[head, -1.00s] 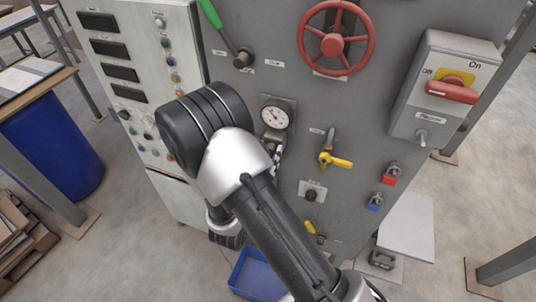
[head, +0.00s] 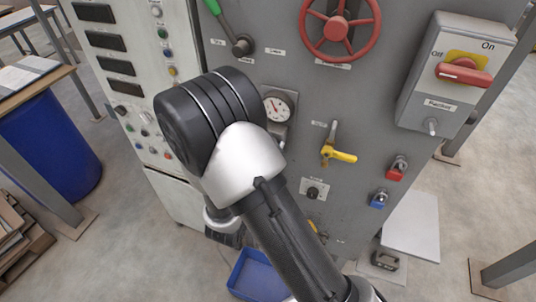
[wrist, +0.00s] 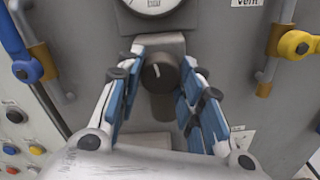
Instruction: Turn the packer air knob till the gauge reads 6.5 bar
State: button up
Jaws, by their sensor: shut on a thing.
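In the wrist view the dark round packer air knob (wrist: 158,76), with a white pointer line, sits on a grey regulator body. My gripper (wrist: 161,64) is shut on this knob, its blue-padded fingers to the left and right of it. The white round gauge (head: 279,107) shows beside my arm in the head view, with a dark needle and a red mark; its figures are too small to read. Only the lower rim of the gauge (wrist: 152,6) shows in the wrist view. In the head view my arm hides the gripper and the knob.
Right of the gauge are a yellow lever (head: 339,154), a red handwheel (head: 340,25) and a red switch handle (head: 463,74). A green-handled lever (head: 227,28) is above. A blue valve handle (wrist: 15,45) is at left in the wrist view. A blue bin (head: 259,276) lies on the floor.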

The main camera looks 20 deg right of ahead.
jog(key=shift+m+b, duration=6.9)
jog(key=shift+b, duration=2.35)
jog(key=o, duration=1.1)
jog(key=shift+r, duration=0.1)
jog(key=shift+c, duration=0.2)
